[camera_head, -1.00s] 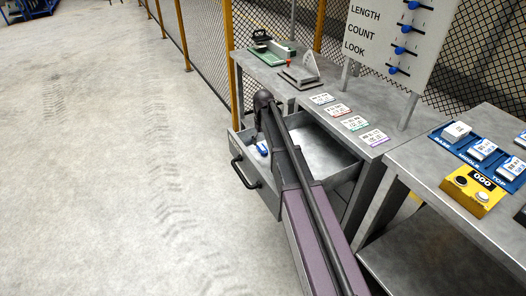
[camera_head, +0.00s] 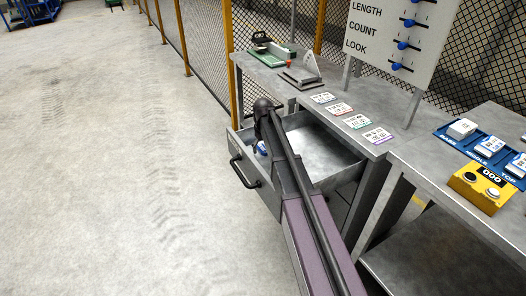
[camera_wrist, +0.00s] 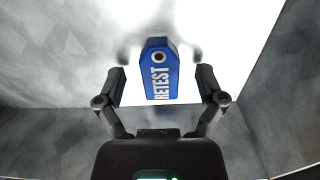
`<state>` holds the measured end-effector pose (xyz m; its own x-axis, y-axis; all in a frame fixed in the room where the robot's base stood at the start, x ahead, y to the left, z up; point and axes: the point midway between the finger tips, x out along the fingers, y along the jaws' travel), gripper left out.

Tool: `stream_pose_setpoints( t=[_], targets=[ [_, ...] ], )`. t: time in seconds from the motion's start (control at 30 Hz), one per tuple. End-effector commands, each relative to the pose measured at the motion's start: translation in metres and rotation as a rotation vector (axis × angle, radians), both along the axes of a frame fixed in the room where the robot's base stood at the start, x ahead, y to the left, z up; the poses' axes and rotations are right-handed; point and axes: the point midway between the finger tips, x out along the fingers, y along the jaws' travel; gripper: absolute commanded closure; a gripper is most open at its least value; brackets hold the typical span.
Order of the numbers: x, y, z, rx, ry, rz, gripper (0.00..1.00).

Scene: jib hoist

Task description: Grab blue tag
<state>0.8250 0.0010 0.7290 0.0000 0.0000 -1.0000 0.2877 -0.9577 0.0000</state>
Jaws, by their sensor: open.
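The blue tag (camera_wrist: 158,85) shows in the wrist view, with white letters reading "RETEST" and a ringed hole at its top end. It lies inside the open drawer; in the head view only a small blue part (camera_head: 261,148) of it shows beside my arm. My gripper (camera_wrist: 160,75) is open, with one finger on each side of the tag and a gap on both sides. In the head view my arm reaches over the drawer and hides most of the gripper.
The grey metal drawer (camera_head: 325,150) is pulled out below the bench (camera_head: 262,70), its black handle (camera_head: 243,172) at the front. Several coloured cards (camera_head: 340,109) lie on the bench. A yellow button box (camera_head: 478,187) and a blue tray stand at right. The floor at left is clear.

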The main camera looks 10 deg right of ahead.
Motion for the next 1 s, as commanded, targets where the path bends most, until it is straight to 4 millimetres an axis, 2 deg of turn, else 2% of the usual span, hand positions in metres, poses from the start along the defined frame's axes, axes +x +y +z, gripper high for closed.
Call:
stream_pose_setpoints(
  t=[0.33,0.37,0.5,0.6,1.0],
  targets=[
    [-0.0001,0.0000,0.0001,0.000,0.000,0.000,0.11],
    [-0.0001,0.0000,0.0001,0.000,0.000,0.000,0.17],
    [0.0000,-0.0001,0.0001,0.000,0.000,0.000,0.59],
    [0.0001,-0.0002,0.0001,0.000,0.000,0.000,0.84],
    [0.0000,-0.0003,0.0008,0.000,0.000,0.000,0.85]
  ],
)
